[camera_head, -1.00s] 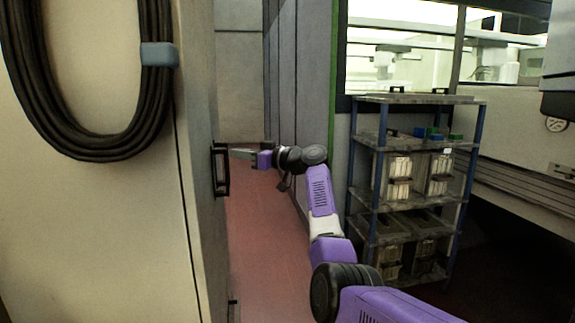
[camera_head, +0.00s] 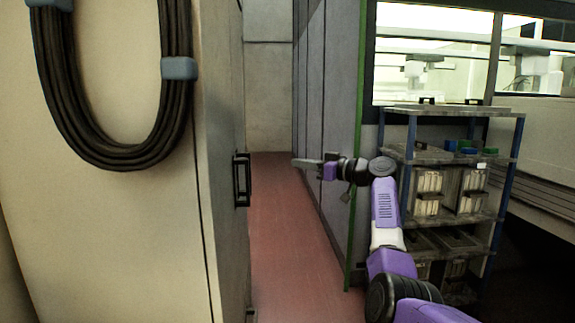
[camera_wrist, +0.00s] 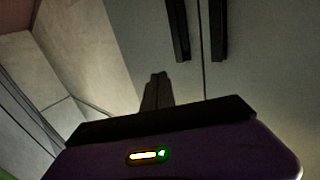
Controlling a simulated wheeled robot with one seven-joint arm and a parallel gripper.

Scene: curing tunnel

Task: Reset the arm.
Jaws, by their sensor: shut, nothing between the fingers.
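My gripper (camera_head: 296,162) is stretched out over the aisle in the head view, to the right of the cabinet's black handle (camera_head: 242,180) and apart from it. Its fingers point left, towards the cabinet side. In the wrist view the dark fingers of my gripper (camera_wrist: 157,90) lie close together with nothing between them. My purple, white and black arm runs from the lower right up to the gripper.
A tall beige cabinet (camera_head: 105,230) with a coiled black hose (camera_head: 120,155) fills the left. The wrist view shows two dark handles, left (camera_wrist: 179,30) and right (camera_wrist: 217,30), beside a door seam. A shelf rack (camera_head: 450,155) with bins stands right. Red floor (camera_head: 280,240) is clear.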

